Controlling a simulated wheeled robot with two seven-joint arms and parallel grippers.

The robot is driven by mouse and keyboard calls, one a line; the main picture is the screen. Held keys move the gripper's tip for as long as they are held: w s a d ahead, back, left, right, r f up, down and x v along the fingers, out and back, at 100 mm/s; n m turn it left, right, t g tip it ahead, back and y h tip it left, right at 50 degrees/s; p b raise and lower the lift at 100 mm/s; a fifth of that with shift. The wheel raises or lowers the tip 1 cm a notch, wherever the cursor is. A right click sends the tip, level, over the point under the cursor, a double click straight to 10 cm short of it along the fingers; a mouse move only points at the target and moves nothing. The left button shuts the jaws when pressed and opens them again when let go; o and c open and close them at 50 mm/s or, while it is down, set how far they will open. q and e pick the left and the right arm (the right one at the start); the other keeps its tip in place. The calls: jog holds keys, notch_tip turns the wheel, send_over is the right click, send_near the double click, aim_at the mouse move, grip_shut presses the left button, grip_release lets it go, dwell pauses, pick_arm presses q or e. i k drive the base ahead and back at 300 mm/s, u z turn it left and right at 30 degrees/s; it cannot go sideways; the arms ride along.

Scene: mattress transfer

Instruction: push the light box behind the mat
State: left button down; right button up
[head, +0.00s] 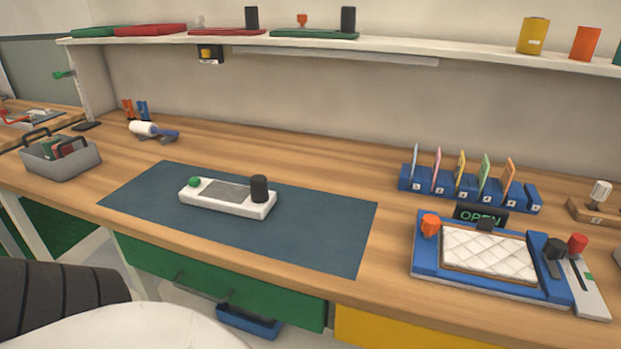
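A white box-shaped device (228,197) lies on the dark blue mat (320,235), around its middle. It has a green knob (194,182) at its left end, a grey panel on top and a black cylinder (259,189) upright at its right end. No other light-coloured box stands out on the bench, so this looks like the light box. The bench strip behind the mat is bare wood. Neither of my grippers shows in the head view.
A grey basket (61,161) stands left of the mat, and a white roller (144,129) lies behind it. A blue rack of coloured cards (468,191) and a blue tray with a quilted pad (490,253) are to the right. A shelf (400,45) runs above.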

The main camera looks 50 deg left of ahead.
aim_at(255, 201)
jog(key=z, duration=1.6)
jog(key=k, duration=1.65)
jog(key=u, duration=1.7)
